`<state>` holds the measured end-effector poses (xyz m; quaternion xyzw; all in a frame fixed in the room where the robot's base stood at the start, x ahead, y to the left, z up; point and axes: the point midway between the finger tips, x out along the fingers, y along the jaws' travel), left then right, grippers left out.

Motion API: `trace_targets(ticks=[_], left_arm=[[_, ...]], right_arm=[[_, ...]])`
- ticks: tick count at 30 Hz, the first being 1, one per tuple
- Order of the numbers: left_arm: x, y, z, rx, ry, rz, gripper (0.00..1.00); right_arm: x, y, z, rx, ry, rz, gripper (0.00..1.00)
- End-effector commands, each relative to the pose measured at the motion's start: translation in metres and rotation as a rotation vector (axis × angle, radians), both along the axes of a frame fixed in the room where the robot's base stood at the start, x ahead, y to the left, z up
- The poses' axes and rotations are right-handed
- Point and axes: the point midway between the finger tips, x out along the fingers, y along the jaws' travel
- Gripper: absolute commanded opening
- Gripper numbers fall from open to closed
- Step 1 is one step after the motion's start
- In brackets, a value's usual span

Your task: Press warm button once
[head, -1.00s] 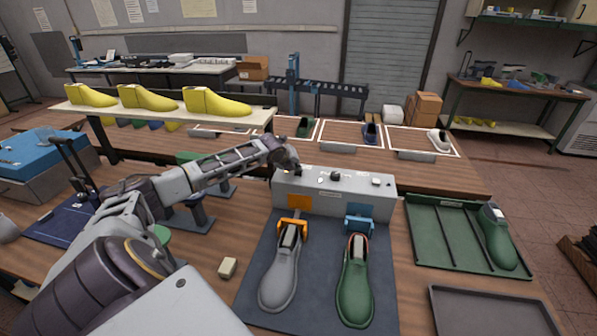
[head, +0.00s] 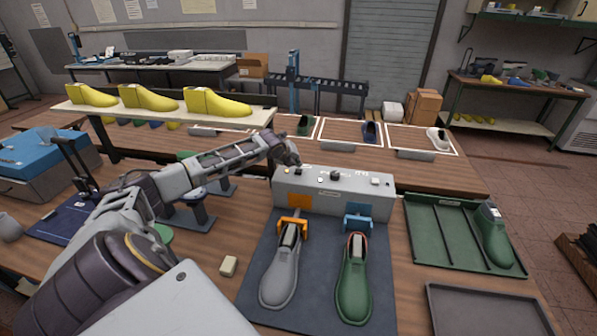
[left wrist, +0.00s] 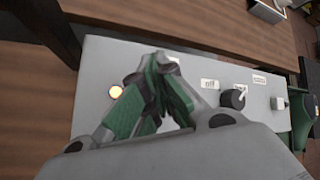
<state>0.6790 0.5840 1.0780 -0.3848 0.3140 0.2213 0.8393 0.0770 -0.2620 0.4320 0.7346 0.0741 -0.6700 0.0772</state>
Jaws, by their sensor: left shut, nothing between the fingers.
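A grey control box (head: 345,203) stands on the bench behind two shoes. Its top carries a black knob (head: 336,175) and a pale square button (head: 375,181). I cannot read which control is marked warm. My left gripper (head: 292,163) is shut and empty over the left end of the box; in the wrist view its green-padded fingers (left wrist: 162,62) hide part of the top. Contact cannot be told. My right gripper is not in view.
A grey shoe (head: 281,272) and a green shoe (head: 354,280) lie on a dark mat before the box, below an orange clamp (head: 293,226) and a blue clamp (head: 358,222). A green tray (head: 440,240) stands right. A yellow-last shelf (head: 170,117) stands behind my left arm.

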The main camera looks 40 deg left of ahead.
Motion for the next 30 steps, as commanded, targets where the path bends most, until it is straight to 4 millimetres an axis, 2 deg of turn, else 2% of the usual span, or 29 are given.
trace_targets(ticks=[21, 30], left_arm=[[0.000, 0.000, 0.043, 0.000, -0.002, -0.001, 0.00], [0.000, 0.000, 0.048, 0.000, 0.000, 0.000, 0.00]], right_arm=[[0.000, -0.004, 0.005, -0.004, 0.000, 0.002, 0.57], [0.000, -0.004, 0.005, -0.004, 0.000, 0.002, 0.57]])
